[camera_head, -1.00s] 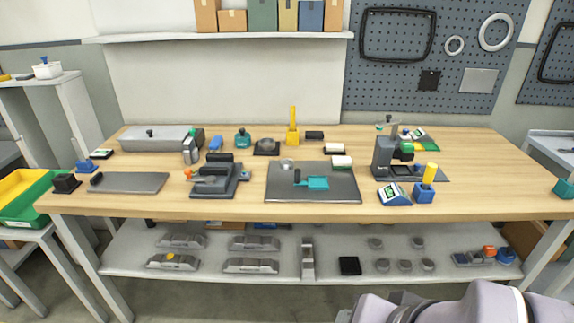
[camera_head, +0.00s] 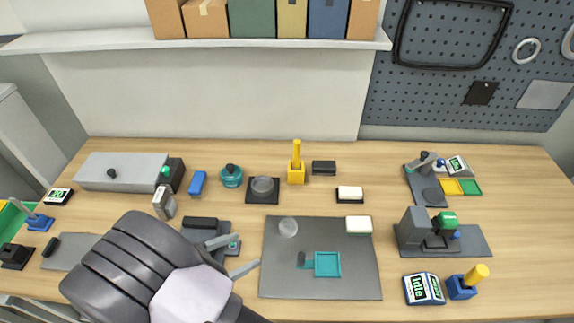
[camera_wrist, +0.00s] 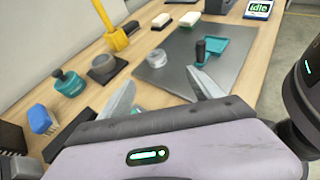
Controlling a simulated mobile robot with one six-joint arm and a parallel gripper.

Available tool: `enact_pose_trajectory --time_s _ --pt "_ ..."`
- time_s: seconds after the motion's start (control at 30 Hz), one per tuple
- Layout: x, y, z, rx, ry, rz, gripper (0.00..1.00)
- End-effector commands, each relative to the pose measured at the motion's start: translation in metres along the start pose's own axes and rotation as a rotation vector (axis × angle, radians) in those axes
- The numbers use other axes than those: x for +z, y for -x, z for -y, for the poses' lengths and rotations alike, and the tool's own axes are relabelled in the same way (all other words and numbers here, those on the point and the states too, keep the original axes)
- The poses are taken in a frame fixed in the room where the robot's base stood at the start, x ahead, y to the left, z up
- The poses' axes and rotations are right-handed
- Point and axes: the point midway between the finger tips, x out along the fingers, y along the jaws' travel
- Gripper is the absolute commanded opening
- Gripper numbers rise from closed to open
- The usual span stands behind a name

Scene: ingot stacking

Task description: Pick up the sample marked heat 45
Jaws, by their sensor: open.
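No readable "heat 45" mark shows in either current view, so I cannot tell which piece is that sample. A small round pale grey piece (camera_head: 288,227) sits on the dark grey mat (camera_head: 320,285); it also shows in the wrist view (camera_wrist: 157,58). Another round grey piece (camera_head: 262,185) rests on a black square base, left of the yellow stand. My gripper (camera_head: 234,256) is open and empty over the table, left of the mat. In the wrist view my gripper (camera_wrist: 160,80) has its fingers spread, with the pale piece beyond them.
A teal scoop tray (camera_head: 327,264) and a white block (camera_head: 358,224) lie on the mat. A yellow stand (camera_head: 296,170) and teal pot (camera_head: 231,176) stand behind. A device under my arm (camera_head: 200,223) is partly hidden. Grey machines and an "Idle" display (camera_head: 423,289) stand right.

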Motion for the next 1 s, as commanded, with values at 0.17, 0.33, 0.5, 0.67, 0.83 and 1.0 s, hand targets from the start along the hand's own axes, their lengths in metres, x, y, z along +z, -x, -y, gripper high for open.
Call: enact_pose_trajectory --time_s 0.17,0.33,0.5,0.67,0.83,1.0 --pt "-0.01 -0.026 -0.003 0.028 0.041 0.025 0.74" --pt "-0.009 -0.079 -0.004 0.025 0.038 0.024 0.74" --pt "-0.007 -0.113 -0.006 0.028 0.037 0.022 0.74" --pt "-0.004 -0.135 -0.009 0.026 0.035 0.022 0.74" --pt "0.0 -0.166 -0.013 0.027 0.037 0.021 0.74" --pt "0.002 -0.172 -0.013 0.029 0.037 0.021 0.74"
